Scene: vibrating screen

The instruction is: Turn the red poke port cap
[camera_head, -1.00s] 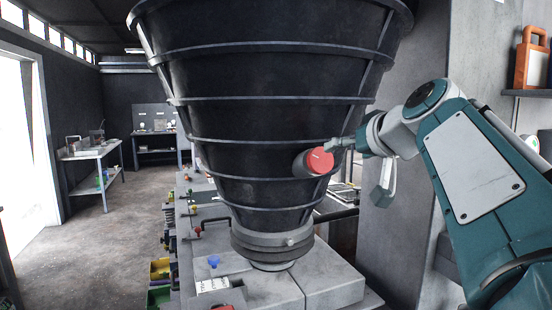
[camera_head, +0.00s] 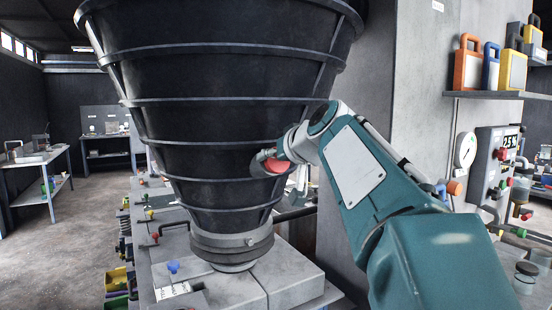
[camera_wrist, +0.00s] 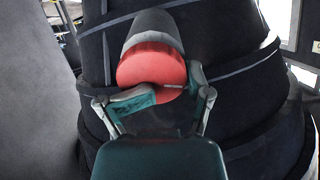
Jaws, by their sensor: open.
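The red poke port cap (camera_head: 277,165) closes a short grey port on the side of the black cone-shaped hopper (camera_head: 215,125). My gripper (camera_head: 268,160) is at the cap in the head view and covers part of it. In the wrist view the cap (camera_wrist: 150,66) is large, with a dark slanting gap or shadow across its lower part. My gripper (camera_wrist: 174,86) is open there, one finger at the cap's lower left and one at its right. The left finger overlaps the cap's lower edge. I cannot tell whether either finger touches it.
A grey block base (camera_head: 240,285) with a blue knob (camera_head: 173,267) lies under the hopper. A shelf (camera_head: 500,95) with coloured containers and a panel with a gauge (camera_head: 465,150) are at the right. Open floor (camera_head: 75,235) is at the left.

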